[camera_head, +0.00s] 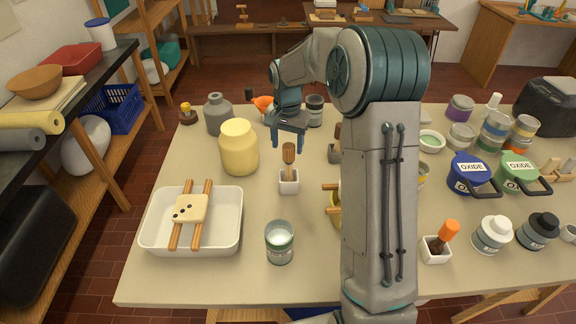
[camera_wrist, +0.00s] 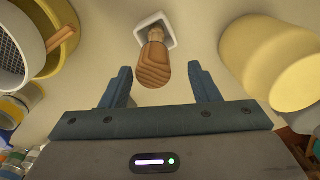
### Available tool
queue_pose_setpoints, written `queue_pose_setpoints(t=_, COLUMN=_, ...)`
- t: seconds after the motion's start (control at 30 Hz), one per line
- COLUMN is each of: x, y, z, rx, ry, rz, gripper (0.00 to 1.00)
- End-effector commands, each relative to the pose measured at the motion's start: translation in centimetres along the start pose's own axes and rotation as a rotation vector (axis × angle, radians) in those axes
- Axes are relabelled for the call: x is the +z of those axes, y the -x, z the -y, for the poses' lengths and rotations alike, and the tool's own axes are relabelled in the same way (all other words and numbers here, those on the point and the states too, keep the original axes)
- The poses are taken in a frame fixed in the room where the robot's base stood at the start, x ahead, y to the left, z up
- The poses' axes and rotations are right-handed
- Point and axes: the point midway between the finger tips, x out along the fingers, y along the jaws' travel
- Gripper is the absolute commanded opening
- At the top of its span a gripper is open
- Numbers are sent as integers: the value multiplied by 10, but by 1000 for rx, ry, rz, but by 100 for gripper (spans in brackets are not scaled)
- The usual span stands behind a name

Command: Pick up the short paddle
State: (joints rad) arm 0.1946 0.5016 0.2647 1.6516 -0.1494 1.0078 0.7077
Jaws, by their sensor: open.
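A short wooden paddle-like tool (camera_head: 289,153) stands upright in a small white square pot (camera_head: 289,187) near the middle of the table. In the wrist view its rounded, striped brown end (camera_wrist: 153,67) points toward the camera, and the white pot (camera_wrist: 150,21) is behind it. My gripper (camera_head: 288,143) is open and empty just above the tool. In the wrist view the two fingers of my gripper (camera_wrist: 160,76) sit left and right of the brown end, with gaps on both sides. The part of the tool inside the pot is hidden.
A yellow jar (camera_head: 239,150) stands close to the left of the pot. A glass jar (camera_head: 279,243) is in front. A white tray (camera_head: 232,244) with wooden sticks lies front left. My arm hides part of a yellow bowl (camera_head: 335,206). Several oxide pots crowd the right.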

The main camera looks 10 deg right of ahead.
Motion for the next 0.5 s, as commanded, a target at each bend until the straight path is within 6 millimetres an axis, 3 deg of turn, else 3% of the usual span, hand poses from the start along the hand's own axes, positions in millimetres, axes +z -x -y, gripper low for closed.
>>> queue_pose_setpoints(t=0.3, x=4, y=-42, z=-6, rx=1, ry=0, rz=3, gripper=56)
queue_pose_setpoints(t=0.5, x=3, y=-47, z=-6, rx=0, ry=0, rz=0, gripper=56)
